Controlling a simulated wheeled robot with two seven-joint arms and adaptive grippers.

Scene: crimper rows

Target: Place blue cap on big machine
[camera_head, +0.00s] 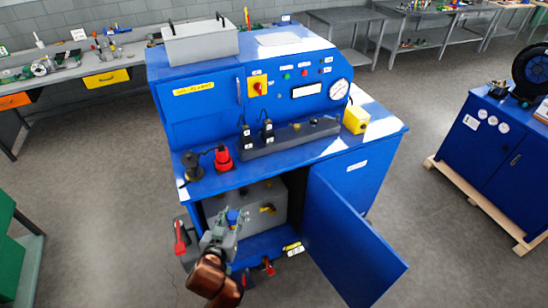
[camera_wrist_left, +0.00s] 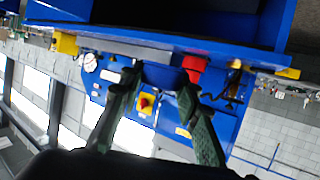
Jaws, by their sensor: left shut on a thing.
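The big machine (camera_head: 212,139) is a large blue cabinet with a control panel and a worktop; it also shows, upside down, in the left wrist view (camera_wrist_left: 120,108). Its lower door (camera_head: 350,245) stands open, and a grey unit (camera_head: 262,192) sits inside. My left gripper (camera_head: 229,222) is in front of the open compartment, at the grey unit's lower left in the picture. It is shut on the blue cap (camera_head: 232,215). In the left wrist view the blue cap (camera_wrist_left: 164,77) lies between the two dark fingers. My right gripper is not in view.
A red item (camera_head: 223,159), a black item (camera_head: 193,167) and a yellow box (camera_head: 356,118) are on the worktop. A red-handled part (camera_head: 180,238) is left of my gripper. The open door limits room on the right. Another blue cabinet (camera_head: 490,140) stands farther right.

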